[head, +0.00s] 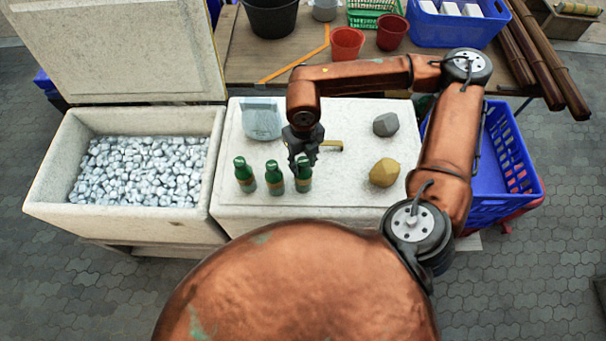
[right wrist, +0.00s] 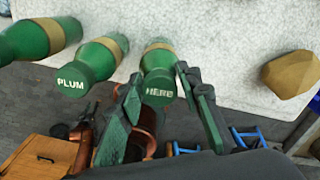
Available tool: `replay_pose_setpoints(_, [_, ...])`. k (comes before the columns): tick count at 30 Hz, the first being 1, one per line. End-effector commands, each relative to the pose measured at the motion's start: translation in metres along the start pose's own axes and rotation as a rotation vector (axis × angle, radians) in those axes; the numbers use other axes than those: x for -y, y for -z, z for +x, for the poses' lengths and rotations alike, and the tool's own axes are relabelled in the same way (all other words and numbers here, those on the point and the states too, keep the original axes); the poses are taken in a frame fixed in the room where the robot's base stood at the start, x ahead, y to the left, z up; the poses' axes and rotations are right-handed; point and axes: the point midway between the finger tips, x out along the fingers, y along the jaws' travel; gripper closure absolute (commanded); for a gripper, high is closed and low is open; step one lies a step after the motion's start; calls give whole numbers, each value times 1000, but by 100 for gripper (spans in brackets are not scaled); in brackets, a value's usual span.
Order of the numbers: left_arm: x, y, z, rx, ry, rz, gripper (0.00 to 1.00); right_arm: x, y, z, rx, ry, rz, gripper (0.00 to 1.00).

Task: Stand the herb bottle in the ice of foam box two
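The herb bottle (head: 304,184) is the rightmost of three upright green bottles on a white foam box lid. Its cap reads HERB in the right wrist view (right wrist: 158,86). My right gripper (head: 303,165) is at this bottle's upper part, its fingers on either side. They look open, with a small gap beside the left finger in the right wrist view (right wrist: 155,90). An open foam box (head: 45,180) full of ice (head: 140,172) stands at the left; no box number is readable. My left gripper is out of view.
The bottle marked PLUM (right wrist: 75,77) stands just left of the herb bottle, with another green bottle (head: 244,176) beyond. A grey stone (head: 386,124), a yellow stone (head: 384,172) and a pale scoop-like object (head: 262,122) lie on the lid. A blue crate (head: 490,200) is right.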

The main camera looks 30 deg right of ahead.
Motion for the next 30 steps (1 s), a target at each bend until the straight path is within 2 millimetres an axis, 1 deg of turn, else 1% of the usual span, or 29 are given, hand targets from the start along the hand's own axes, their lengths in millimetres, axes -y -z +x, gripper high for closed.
replay_pose_setpoints(1, [0, 0, 0, 0, 0, 0, 69, 0, 0, 0, 0, 0, 0, 73])
replay_pose_setpoints(10, [0, 0, 0, 1, 0, 0, 69, 0, 0, 0, 0, 0, 0, 93])
replay_pose_setpoints(14, [0, 0, -2, 1, 0, 0, 69, 0, 0, -5, 1, 0, 0, 93])
replay_pose_setpoints(30, [1, 3, -29, -1, 0, -1, 69, 0, -1, -66, 3, 0, 0, 93])
